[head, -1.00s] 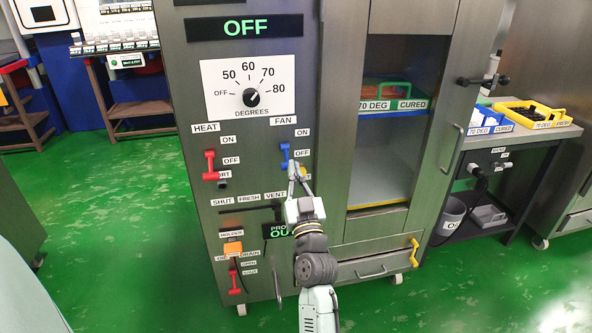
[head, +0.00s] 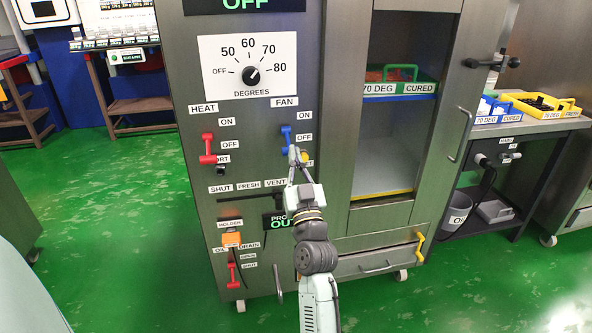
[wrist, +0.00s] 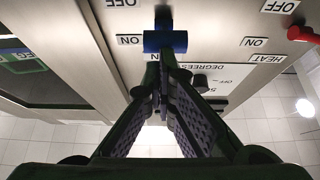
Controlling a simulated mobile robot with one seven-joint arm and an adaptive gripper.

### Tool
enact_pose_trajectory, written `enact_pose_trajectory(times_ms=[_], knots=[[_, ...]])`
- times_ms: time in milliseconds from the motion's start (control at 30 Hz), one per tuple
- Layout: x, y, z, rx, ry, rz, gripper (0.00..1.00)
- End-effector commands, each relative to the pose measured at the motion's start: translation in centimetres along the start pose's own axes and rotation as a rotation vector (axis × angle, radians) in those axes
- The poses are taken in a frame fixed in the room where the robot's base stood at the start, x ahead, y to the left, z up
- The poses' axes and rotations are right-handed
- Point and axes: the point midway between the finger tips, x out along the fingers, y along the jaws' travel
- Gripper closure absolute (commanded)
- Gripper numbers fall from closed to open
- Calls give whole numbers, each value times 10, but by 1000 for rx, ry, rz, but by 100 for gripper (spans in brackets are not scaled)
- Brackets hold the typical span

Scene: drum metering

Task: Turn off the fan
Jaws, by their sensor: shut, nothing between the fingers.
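The fan switch is a blue lever (head: 286,137) on the steel cabinet's front panel, under the FAN label (head: 285,102). ON and OFF labels sit to its right. In the wrist view, which is upside down, the blue crossbar (wrist: 165,41) sits beside the ON label (wrist: 130,40). My gripper (head: 295,153) is shut and empty, with its tips just below the lever in the head view. In the wrist view the gripper tips (wrist: 168,66) are close to the crossbar; I cannot tell whether they touch it.
A red HEAT lever (head: 208,149) is to the left on the same panel. A temperature dial (head: 251,75) is above, and an orange holder (head: 231,239) is below left. Green floor is clear in front.

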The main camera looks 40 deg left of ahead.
Motion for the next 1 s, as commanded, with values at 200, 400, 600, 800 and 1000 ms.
enact_pose_trajectory(times_ms=[200,400,600,800,1000], knots=[[-1,1,9,-4,9,1,100],[-1,1,10,-1,3,0,100],[-1,0,12,-1,0,-1,100],[11,-2,-9,-1,4,-4,100],[31,0,-49,-2,14,-1,100]])
